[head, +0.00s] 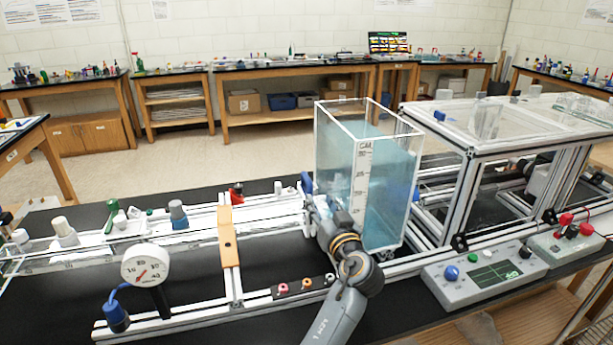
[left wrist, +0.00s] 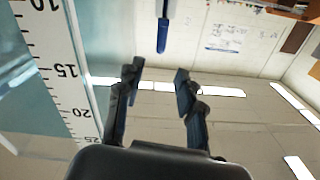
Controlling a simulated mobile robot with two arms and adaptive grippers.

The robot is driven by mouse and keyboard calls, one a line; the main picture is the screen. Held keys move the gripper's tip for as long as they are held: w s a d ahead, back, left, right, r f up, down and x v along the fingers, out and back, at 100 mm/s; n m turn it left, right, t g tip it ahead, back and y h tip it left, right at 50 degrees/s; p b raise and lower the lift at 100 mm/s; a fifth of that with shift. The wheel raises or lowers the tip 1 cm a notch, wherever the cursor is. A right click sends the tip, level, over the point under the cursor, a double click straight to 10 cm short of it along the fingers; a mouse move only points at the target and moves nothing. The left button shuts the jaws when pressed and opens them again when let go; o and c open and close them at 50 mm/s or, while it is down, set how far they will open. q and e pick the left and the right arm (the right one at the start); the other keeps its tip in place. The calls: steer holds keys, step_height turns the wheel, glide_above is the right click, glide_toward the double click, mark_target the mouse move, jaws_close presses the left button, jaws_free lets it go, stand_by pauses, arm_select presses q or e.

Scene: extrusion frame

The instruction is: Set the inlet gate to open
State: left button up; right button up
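A clear tank (head: 385,185) of bluish water stands on the rail frame, with a printed scale on its near edge. A blue handle (head: 307,184) shows at the tank's left side; it may be the inlet gate's lever. In the left wrist view a blue-tipped lever (left wrist: 162,35) lies beyond the fingertips, roughly in line with the gap between them. My left gripper (left wrist: 157,74) is open and empty there, apart from the lever. In the head view my wrist partly hides the left gripper (head: 318,210) beside the tank. My right gripper is out of view.
A round dial gauge (head: 145,264) and an orange crosspiece (head: 229,237) stand on the frame to the left. A control box (head: 484,274) sits to the right. The tank's scale (left wrist: 62,65) is close on the left in the wrist view.

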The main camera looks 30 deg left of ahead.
mark_target(311, 185)
arm_select(q)
steer(key=p+x, duration=0.1)
steer(key=x, duration=0.2)
steer(key=p+x, duration=0.1)
steer(key=x, duration=0.2)
steer(key=shift+s+r, duration=0.1)
steer(key=shift+r, duration=0.15)
steer(key=x, duration=0.2)
steer(key=p+x, duration=0.1)
steer(key=x, duration=0.1)
steer(key=shift+f, duration=0.2)
steer(key=shift+w+a, duration=0.35)
steer(key=shift+w, duration=0.05)
steer(key=shift+w+a+f, duration=0.1)
steer(key=shift+w+a, duration=0.05)
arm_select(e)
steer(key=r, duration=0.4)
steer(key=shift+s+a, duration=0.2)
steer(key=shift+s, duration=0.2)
arm_select(q)
steer(key=shift+c, duration=0.2)
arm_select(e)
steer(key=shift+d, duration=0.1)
arm_select(q)
steer(key=c, duration=0.7)
jaws_close()
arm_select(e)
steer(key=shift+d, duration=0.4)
